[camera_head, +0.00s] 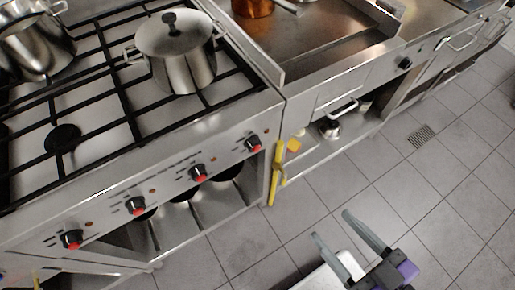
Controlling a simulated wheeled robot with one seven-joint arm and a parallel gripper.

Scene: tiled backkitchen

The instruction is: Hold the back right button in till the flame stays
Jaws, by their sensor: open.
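A steel gas stove (110,215) fills the left of the head view. Its sloped front panel carries several black knobs with red marks, including the rightmost knob (254,143) and the one left of it (198,172). Small round spots, possibly buttons, show on the panel near the knobs, one at the right end (267,131). I cannot tell which one is the back right button. A lidded steel pot (185,68) covers the back right burner, and no flame is visible. My gripper (331,225) is open and empty, over the floor right of the stove, apart from the panel.
Another steel pot (35,45) stands at the back left of the stove. A counter (325,50) with a copper pan (252,8) adjoins on the right. Yellow items (277,175) hang at the stove's right corner. The tiled floor (440,195) on the right is clear.

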